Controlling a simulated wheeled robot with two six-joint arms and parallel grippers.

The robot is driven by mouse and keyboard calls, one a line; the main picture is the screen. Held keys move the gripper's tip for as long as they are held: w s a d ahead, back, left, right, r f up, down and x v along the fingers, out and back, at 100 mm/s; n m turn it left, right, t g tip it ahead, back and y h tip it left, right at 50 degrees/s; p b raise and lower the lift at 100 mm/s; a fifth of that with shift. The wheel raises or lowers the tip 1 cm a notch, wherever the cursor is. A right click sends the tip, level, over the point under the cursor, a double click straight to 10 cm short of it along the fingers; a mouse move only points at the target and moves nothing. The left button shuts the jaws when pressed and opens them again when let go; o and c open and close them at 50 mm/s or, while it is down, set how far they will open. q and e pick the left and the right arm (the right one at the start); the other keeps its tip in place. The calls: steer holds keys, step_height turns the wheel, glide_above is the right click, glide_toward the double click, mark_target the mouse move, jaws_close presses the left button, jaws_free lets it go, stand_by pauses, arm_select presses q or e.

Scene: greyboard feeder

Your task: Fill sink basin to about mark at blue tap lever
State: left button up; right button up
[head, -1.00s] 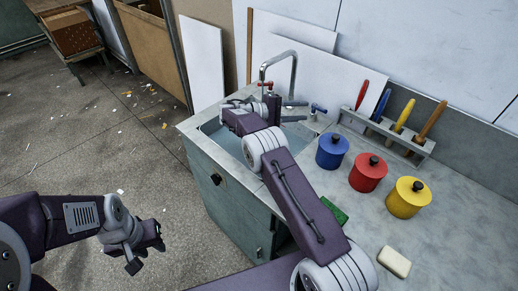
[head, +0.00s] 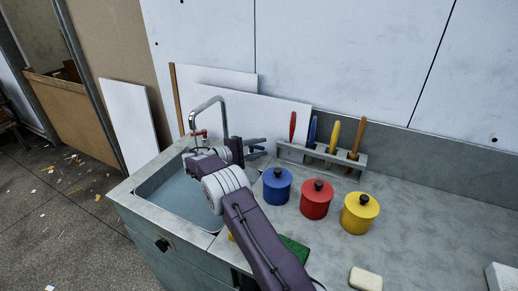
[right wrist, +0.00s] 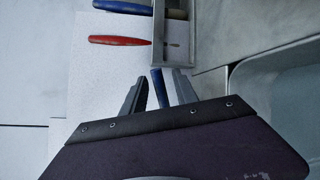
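The sink basin (head: 150,186) stands at the left end of the counter, with a grey-blue surface inside; I cannot make out a mark or a clear water line. The chrome tap (head: 222,112) arches over its back edge. Its red lever (head: 199,134) shows on the left. My right gripper (head: 262,148) is at the tap's right side and hides the blue lever in the head view. In the right wrist view, the open fingers (right wrist: 160,74) stand on either side of the blue lever (right wrist: 158,88), with gaps visible. My left gripper is out of view.
Blue (head: 277,187), red (head: 316,201) and yellow (head: 359,214) lidded pots stand right of my right arm. A tool rack (head: 290,153) with several coloured handles is behind them. A pale soap-like block (head: 366,280) and a green pad (head: 294,250) lie near the front.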

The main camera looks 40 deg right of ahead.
jaws_close()
stand_by(1.4)
